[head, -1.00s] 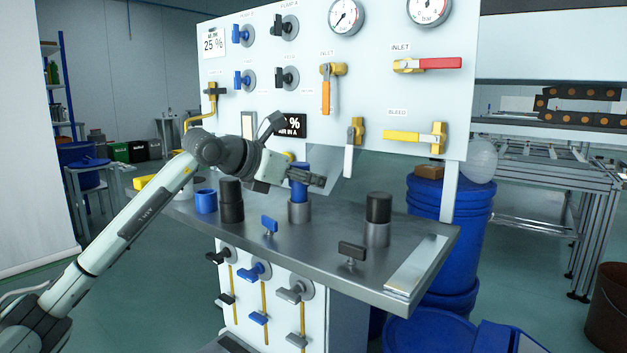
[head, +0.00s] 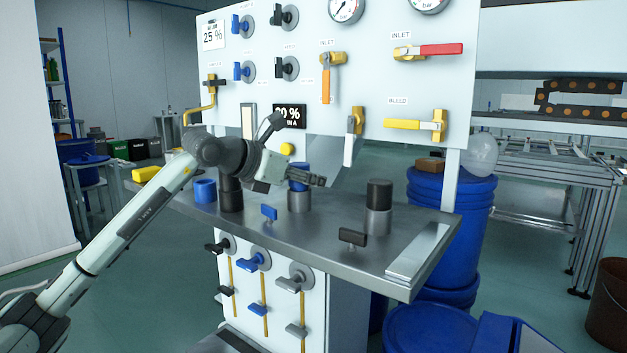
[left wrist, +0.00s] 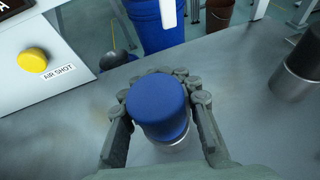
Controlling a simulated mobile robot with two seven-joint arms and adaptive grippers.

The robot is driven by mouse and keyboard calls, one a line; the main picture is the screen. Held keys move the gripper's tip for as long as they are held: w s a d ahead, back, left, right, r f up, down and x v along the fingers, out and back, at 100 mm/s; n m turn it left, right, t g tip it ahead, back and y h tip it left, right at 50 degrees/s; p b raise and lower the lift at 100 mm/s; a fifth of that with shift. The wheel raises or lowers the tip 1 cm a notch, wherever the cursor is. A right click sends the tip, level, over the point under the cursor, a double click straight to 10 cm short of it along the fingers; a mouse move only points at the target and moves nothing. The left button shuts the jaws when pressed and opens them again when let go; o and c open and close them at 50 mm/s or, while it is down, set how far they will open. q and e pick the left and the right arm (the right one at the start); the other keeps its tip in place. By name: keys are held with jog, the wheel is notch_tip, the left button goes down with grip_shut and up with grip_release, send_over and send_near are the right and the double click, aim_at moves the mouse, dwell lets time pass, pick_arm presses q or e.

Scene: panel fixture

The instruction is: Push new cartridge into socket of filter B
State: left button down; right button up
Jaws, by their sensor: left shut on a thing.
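The blue cartridge (head: 297,171) stands upright at a grey metal socket (head: 299,202) on the bench ledge. My left gripper (head: 318,181) is shut around it. In the left wrist view the cartridge's round blue top (left wrist: 157,103) sits between the fingers, with the metal socket rim (left wrist: 174,146) just below it. In the head view only a thin band of blue shows between the fingers and the socket. I cannot tell how deep the cartridge sits. My right gripper is not in view.
A black cylinder (head: 231,196) and a blue piece (head: 205,191) stand left of the socket. A black cartridge (head: 379,193) stands in another metal socket at right. Blue (head: 269,213) and black (head: 352,237) handles rise at the front. The panel (head: 375,75) stands behind.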

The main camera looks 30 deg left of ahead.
pick_arm(q)
jog(key=shift+f, duration=0.35)
jog(key=c, duration=1)
grip_release()
jog(key=shift+c, duration=0.2)
jog(key=v, duration=1.2)
